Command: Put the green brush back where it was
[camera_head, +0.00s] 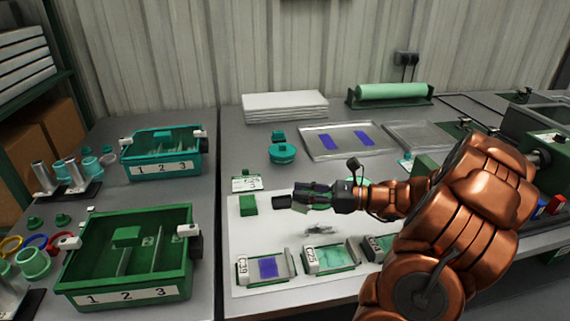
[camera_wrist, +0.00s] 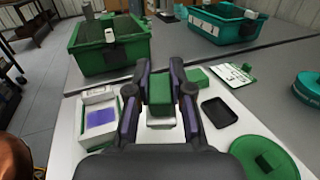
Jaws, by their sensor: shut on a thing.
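My gripper (camera_head: 302,197) is over the white mat (camera_head: 238,245), reaching in from the right. In the wrist view my gripper (camera_wrist: 155,76) is shut on a green block-like piece, which I take to be the green brush (camera_wrist: 160,92). In the head view the fingers hide most of the brush. Another green block (camera_head: 248,204) lies on the mat to the left of my gripper; it also shows in the wrist view (camera_wrist: 196,78). A small black dish (camera_wrist: 218,112) lies beside the fingers. I cannot tell how high the brush is held.
Small labelled trays (camera_head: 262,268) line the mat's front. A green numbered bin (camera_head: 125,293) and a teal one (camera_head: 165,169) stand left. A grey tool (camera_head: 349,230) lies below my gripper. A green round piece (camera_wrist: 268,160) is near my wrist. Metal trays (camera_head: 318,142) lie behind.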

